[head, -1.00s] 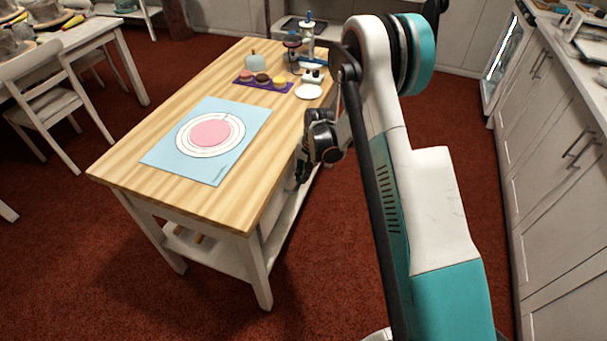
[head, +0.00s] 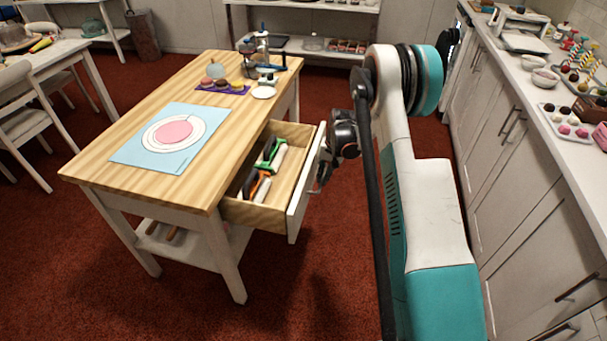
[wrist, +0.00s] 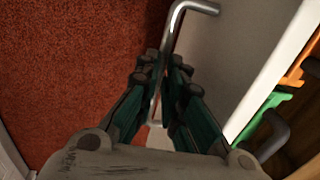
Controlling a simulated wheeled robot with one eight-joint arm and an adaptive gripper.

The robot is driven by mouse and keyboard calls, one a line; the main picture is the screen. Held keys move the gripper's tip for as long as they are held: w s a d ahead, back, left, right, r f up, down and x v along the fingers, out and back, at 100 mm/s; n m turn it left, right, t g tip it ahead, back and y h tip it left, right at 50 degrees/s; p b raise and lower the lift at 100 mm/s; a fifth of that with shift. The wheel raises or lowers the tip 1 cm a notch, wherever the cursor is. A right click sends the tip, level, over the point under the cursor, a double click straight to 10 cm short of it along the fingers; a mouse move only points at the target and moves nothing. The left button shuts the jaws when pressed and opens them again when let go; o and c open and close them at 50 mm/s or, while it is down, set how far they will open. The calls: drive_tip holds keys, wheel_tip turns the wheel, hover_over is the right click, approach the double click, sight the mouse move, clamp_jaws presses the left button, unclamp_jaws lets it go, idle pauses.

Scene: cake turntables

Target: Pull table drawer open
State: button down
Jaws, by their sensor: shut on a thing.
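The wooden-topped table (head: 215,150) has its drawer (head: 284,160) pulled well out on the right side. The drawer has a white front (head: 306,190) and a wooden inside, and holds tools with green and orange handles (head: 257,186). In the wrist view, a silver bar handle (wrist: 176,28) is fixed to the white drawer front (wrist: 235,50). My gripper (wrist: 160,92) is shut around that handle, whose bar passes between the fingers. In the head view, my gripper (head: 321,180) is at the outer face of the drawer front, partly hidden by it and my arm.
A blue mat (head: 130,150) with a pink disc and a purple tray of small cakes (head: 222,88) lie on the table. A white counter with cabinets (head: 500,130) runs along the right. Red carpet is open in front of the table.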

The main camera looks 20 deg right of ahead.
drive_tip(key=shift+s+d, duration=0.7)
drive_tip(key=shift+d, duration=0.25)
drive_tip(key=shift+s+d, duration=0.7)
drive_tip(key=shift+d, duration=0.2)
drive_tip(key=c, duration=1.7)
unclamp_jaws()
drive_tip(key=r, duration=0.4)
drive_tip(key=d+r, duration=0.1)
drive_tip(key=r, duration=0.3)
drive_tip(key=s+d+r, duration=0.1)
drive_tip(key=r, duration=0.2)
drive_tip(key=shift+s+r, duration=0.1)
drive_tip(key=shift+r, duration=0.3)
drive_tip(key=shift+a, duration=0.1)
